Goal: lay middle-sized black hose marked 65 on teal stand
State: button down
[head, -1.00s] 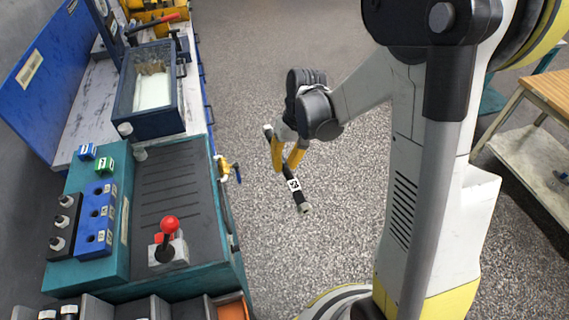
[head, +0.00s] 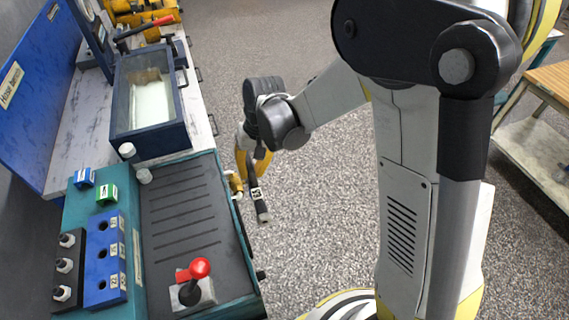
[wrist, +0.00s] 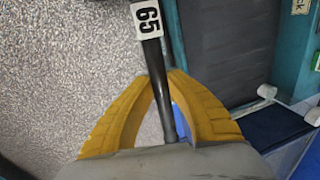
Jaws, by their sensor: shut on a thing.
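The black hose with a white label reading 65 (wrist: 152,55) is held between the yellow fingers of my gripper (wrist: 172,80) in the wrist view. In the head view the hose (head: 261,207) hangs tilted beside the right edge of the teal stand (head: 252,300), over the floor side. My gripper (head: 254,163) is shut on it, partly hidden behind my wrist. The hose's far end is hidden by my gripper. The stand's dark grooved top (head: 178,215) is clear in its middle and also shows in the wrist view (wrist: 225,50).
A red-knobbed lever (head: 198,270) stands on the near part of the stand. Blue (head: 104,265) and black (head: 68,270) blocks with fittings line its left side. A dark-blue bin (head: 150,110) sits behind.

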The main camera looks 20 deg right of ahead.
jog(key=s+a, duration=0.3)
jog(key=a, duration=0.9)
send_over(184, 233)
jog(key=shift+n, duration=0.3)
notch_tip(184, 233, down, 8)
jog(key=b, duration=0.5)
jog(key=shift+w+d+r+b, duration=0.1)
jog(key=shift+d+b, duration=0.05)
jog(key=shift+b, duration=0.2)
jog(key=shift+f+b, duration=0.75)
jog(key=c, duration=1.4)
grip_release()
jog(key=shift+o, duration=0.2)
jog(key=v, duration=1.2)
jog(key=shift+d, duration=0.15)
